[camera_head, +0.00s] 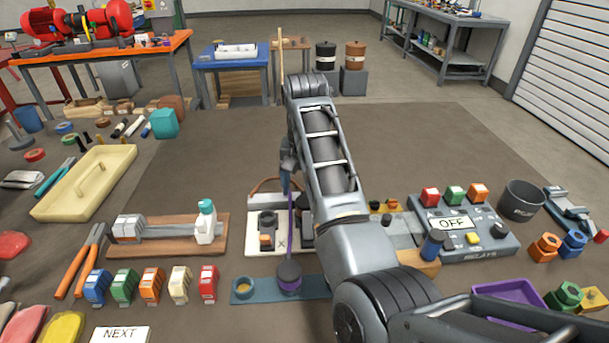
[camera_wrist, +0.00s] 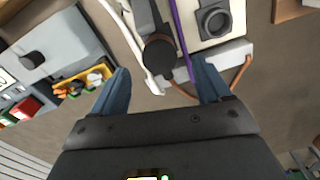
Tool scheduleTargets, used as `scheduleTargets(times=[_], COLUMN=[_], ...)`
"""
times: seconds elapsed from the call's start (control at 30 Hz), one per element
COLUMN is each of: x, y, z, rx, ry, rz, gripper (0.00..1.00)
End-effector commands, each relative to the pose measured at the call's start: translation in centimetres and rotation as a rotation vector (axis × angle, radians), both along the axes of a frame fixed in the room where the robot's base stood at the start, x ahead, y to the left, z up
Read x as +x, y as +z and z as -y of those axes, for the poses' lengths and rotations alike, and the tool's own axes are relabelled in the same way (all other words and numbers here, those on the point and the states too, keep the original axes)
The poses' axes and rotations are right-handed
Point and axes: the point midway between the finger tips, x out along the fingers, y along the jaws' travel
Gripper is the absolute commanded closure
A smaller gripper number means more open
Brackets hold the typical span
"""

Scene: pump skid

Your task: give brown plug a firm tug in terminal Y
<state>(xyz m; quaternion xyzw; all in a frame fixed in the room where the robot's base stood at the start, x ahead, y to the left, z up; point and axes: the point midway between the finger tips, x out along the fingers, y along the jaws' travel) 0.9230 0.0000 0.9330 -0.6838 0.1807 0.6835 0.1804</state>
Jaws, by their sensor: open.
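In the head view, a pale terminal block marked X (camera_head: 281,243) stands left of my arm, with an orange-and-dark part (camera_head: 267,240) on it. A second pale block beside it is mostly hidden by my arm, so the Y mark is not readable. My gripper (camera_head: 287,170) hangs above and behind these blocks. In the wrist view, my gripper (camera_wrist: 160,90) is open, its blue fingers apart. A dark brownish round part (camera_wrist: 159,56) shows between and beyond the fingertips; I cannot tell whether it is the brown plug. A grey round socket (camera_wrist: 213,20) sits on a pale block to its right.
A purple cord (camera_wrist: 182,40) runs close to the right finger. A brown wire (camera_wrist: 242,72) and a white cable (camera_wrist: 134,50) lie nearby. The OFF relay panel (camera_head: 457,240) is to the right.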

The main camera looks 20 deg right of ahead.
Motion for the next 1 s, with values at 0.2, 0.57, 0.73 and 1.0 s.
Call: scheduleTargets(times=[0.2, 0.57, 0.73, 1.0], x=[-0.1, -0.1, -0.1, -0.1], y=[-3.3, -6.5, -6.6, -6.6], z=[0.0, 0.0, 0.0, 0.0], rx=[0.001, 0.0, 0.0, 0.0], ry=[0.0, 0.001, 0.001, 0.001], rz=[-0.003, -0.001, 0.0, 0.0], gripper=[0.23, 0.23, 0.23, 0.39])
